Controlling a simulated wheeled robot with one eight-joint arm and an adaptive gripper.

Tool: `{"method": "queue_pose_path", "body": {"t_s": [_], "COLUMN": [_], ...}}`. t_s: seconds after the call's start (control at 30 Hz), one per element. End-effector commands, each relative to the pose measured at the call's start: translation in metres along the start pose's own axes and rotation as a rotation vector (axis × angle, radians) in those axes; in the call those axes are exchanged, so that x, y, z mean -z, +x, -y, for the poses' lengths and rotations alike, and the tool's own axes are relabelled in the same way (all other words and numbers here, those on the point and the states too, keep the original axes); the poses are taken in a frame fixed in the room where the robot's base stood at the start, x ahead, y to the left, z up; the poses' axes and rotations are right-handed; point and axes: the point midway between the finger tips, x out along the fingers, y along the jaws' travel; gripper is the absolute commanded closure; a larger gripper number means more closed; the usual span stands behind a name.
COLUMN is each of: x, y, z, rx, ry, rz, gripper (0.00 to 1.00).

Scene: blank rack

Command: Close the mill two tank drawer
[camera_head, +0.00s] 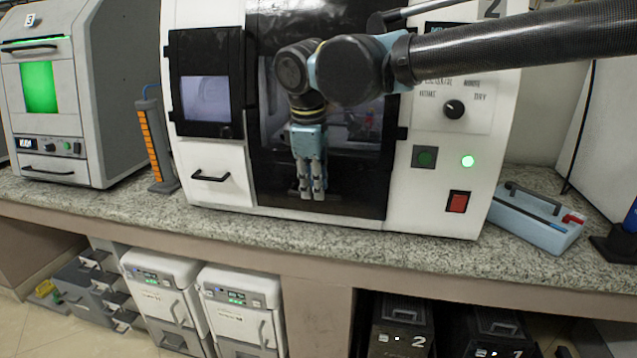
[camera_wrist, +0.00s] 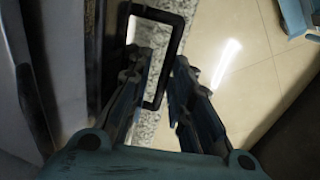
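Mill two is the white machine (camera_head: 440,200) marked with a 2, on the granite counter in the head view. A white panel with a black handle (camera_head: 210,177), which looks like a drawer front, is at its lower left. I cannot tell whether it stands out from the body. My gripper (camera_head: 312,197) hangs pointing down before the dark middle door, right of that panel. In the wrist view its two fingers (camera_wrist: 158,115) are apart. A black handle loop (camera_wrist: 182,45) shows beyond and between them; I cannot tell which handle it is or whether they touch.
An orange-ribbed column (camera_head: 150,145) and another machine (camera_head: 100,90) stand to the left. A pale blue case (camera_head: 535,220) lies on the counter (camera_head: 400,250) to the right. White units (camera_head: 240,310) and dark numbered units (camera_head: 402,325) are below. My arm crosses the upper right.

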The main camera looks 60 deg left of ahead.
Motion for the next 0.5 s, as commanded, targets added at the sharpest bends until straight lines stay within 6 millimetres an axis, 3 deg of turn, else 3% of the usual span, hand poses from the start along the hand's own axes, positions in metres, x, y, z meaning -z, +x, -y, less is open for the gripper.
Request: {"method": "queue_pose_path", "body": {"t_s": [0.17, 0.5], "x": [0.0, -0.001], "y": [-0.022, -0.086], "z": [0.001, 0.0], "rx": [0.0, 0.0], "ry": [-0.001, -0.001], "rz": [0.0, -0.001], "gripper": [0.82, 0.82]}}
